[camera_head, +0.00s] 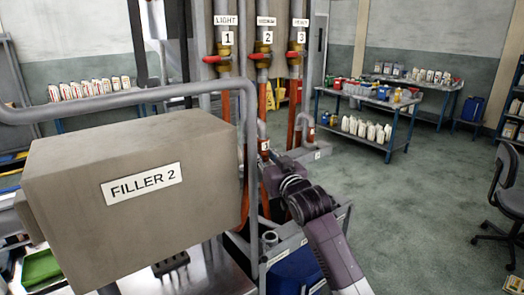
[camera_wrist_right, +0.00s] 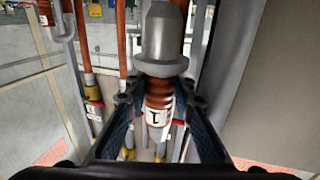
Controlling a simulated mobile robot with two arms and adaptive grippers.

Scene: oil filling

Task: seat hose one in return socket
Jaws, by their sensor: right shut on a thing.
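Hose one (camera_wrist_right: 157,115), with an orange-brown ribbed grip and a white label marked 1, is between the fingers of my right gripper (camera_wrist_right: 158,105). A grey metal nozzle (camera_wrist_right: 163,40) extends from it in the right wrist view. In the head view, my right gripper (camera_head: 275,172) is at the foot of the pipe stand, just below a labelled orange collar (camera_head: 264,145) with a grey pipe above. It is shut on the hose; the contact is partly hidden. I cannot make out the return socket or whether the nozzle touches it. My left gripper is not in view.
The FILLER 2 box (camera_head: 140,180) and a grey rail (camera_head: 130,98) fill the left foreground. Three red-handled valves (camera_head: 226,58) stand behind. A curved grey pipe (camera_head: 308,120) is just right of the collar. A blue container (camera_head: 295,272) is below. Open floor lies right.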

